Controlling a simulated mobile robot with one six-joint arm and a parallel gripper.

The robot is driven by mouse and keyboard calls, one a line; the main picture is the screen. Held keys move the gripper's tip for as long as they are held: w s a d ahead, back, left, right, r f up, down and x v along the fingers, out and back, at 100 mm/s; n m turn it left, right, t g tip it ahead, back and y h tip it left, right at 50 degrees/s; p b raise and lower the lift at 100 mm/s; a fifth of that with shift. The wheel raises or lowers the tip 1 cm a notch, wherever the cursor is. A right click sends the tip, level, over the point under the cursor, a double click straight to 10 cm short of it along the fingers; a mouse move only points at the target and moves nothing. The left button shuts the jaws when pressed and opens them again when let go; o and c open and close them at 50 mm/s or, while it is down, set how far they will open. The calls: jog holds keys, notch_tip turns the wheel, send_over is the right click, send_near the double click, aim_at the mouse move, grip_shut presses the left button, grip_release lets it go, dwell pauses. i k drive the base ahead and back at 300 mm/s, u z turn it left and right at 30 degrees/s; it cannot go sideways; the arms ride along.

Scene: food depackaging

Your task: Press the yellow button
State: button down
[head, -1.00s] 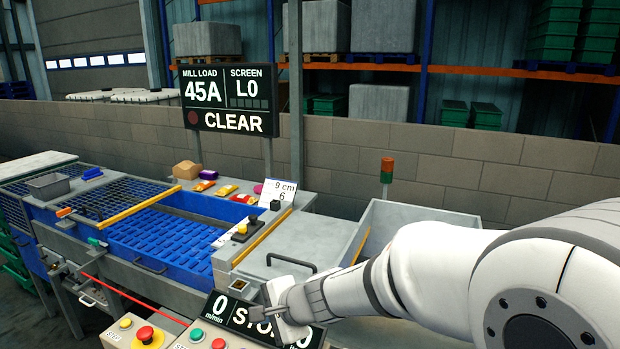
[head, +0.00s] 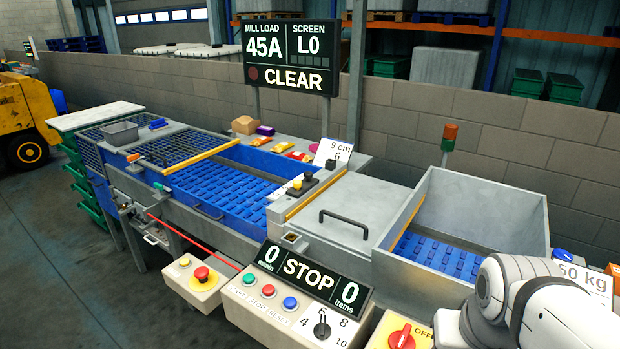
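My arm shows at the lower right, and my gripper is out of view.
A control panel with green, red and blue buttons (head: 269,291) and a selector stands right of the box, under a STOP display (head: 314,273). A red rotary switch (head: 401,337) is near my arm. A red cord (head: 200,245) crosses the machine's front.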

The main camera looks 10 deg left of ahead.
aim_at(185, 262)
jog(key=u, duration=1.45)
